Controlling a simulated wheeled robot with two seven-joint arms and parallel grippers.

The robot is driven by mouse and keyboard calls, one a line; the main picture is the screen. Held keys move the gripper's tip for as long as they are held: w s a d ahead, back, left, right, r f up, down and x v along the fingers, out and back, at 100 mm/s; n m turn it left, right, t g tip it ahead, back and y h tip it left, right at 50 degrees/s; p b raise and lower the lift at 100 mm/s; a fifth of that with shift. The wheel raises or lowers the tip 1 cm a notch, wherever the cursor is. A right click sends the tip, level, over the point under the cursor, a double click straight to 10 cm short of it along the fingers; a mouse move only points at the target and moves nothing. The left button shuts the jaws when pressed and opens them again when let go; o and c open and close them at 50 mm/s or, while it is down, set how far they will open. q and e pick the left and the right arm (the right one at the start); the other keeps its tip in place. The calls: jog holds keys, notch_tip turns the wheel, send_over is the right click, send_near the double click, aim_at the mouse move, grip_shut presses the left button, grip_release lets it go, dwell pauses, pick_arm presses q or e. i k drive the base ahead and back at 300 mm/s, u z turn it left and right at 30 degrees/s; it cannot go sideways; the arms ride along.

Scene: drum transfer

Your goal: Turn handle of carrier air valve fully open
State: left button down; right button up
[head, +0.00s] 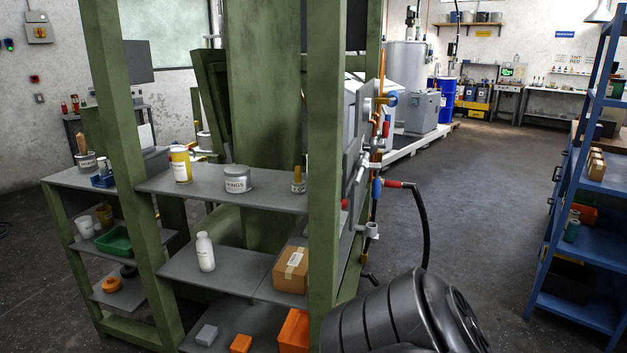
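On the side of the green frame (325,120), slim copper-coloured pipework runs vertically. A blue fitting with a red part (394,184) sticks out to the right at mid height, and a black hose (422,225) hangs from it. Another blue fitting (391,99) sits higher, beside an orange piece. I cannot tell which of these is the carrier air valve, or how its handle is turned. Neither of my grippers shows; only a black arm part of mine is at the bottom, below the pipework.
Grey shelves (215,203) in the green frame hold cans, a white bottle (205,252) and a cardboard box (291,270). A blue rack (590,255) stands at the right. The floor (475,220) between is clear. Tanks and a blue drum (446,101) stand behind.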

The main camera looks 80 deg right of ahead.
aim_at(376, 182)
jog(key=z, duration=2.85)
jog(key=i, duration=1.15)
